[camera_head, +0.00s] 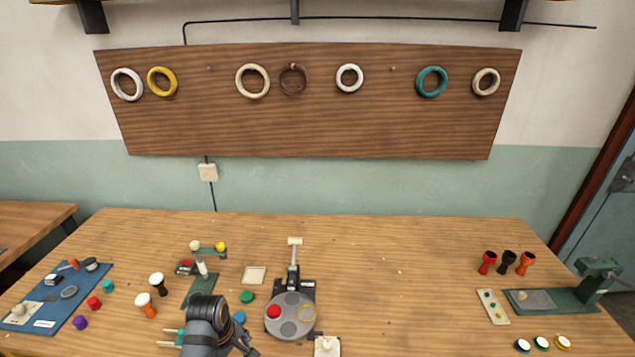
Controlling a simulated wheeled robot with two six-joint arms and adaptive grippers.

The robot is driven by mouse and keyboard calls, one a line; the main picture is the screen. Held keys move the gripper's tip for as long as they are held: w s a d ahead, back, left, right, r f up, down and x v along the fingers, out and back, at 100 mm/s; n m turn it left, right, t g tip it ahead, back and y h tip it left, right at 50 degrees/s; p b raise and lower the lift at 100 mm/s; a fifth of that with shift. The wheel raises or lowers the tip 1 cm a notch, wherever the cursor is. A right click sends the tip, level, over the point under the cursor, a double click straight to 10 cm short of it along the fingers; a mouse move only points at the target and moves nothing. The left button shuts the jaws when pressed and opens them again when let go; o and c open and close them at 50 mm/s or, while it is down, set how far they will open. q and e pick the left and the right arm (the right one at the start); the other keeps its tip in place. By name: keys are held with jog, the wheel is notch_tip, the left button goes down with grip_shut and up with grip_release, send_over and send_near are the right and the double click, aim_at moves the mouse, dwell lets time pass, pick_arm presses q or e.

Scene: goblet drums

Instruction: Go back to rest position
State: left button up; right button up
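My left arm comes in at the bottom, left of centre. Its dark gripper (246,344) is low over the front of the table, mostly cut off or hidden by the wrist, so its fingers cannot be read. My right gripper is not in view. A goblet drum with a black body and white top (157,282) and one with an orange body and white top (145,303) stand left of the arm. Red (487,262), black (507,262) and orange (525,263) goblet bodies stand at the right.
A round grey turntable (290,316) with a red disc sits just right of my gripper. A green stand (200,288) is behind the arm. A blue mat (60,300) lies far left, a green press (590,285) far right. The centre-right table (410,290) is clear.

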pick_arm(q)
jog(key=s+a+r+m+t+y, duration=0.1)
jog(key=s+a+r+m, duration=0.1)
jog(key=s+m, duration=0.5)
jog(key=s+a+r+m+t, duration=0.2)
jog(key=s+r+m, duration=0.1)
jog(key=s+m, duration=0.35)
jog(key=s+a+f+g+b, duration=0.1)
jog(key=s+f, duration=0.1)
jog(key=f, duration=1.3)
jog(key=s+a+f+g+b, duration=0.1)
jog(key=a+f+b, duration=0.1)
jog(key=f, duration=1.3)
jog(key=s+f+b, duration=0.1)
jog(key=s+f, duration=1.6)
jog(key=s, duration=0.1)
jog(key=shift+s+a+f+g+b, duration=0.25)
jog(key=shift+a+g+b, duration=0.15)
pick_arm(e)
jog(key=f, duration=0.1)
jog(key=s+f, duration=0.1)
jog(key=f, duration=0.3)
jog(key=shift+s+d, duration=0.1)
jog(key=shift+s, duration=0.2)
pick_arm(q)
jog(key=shift+n, duration=0.25)
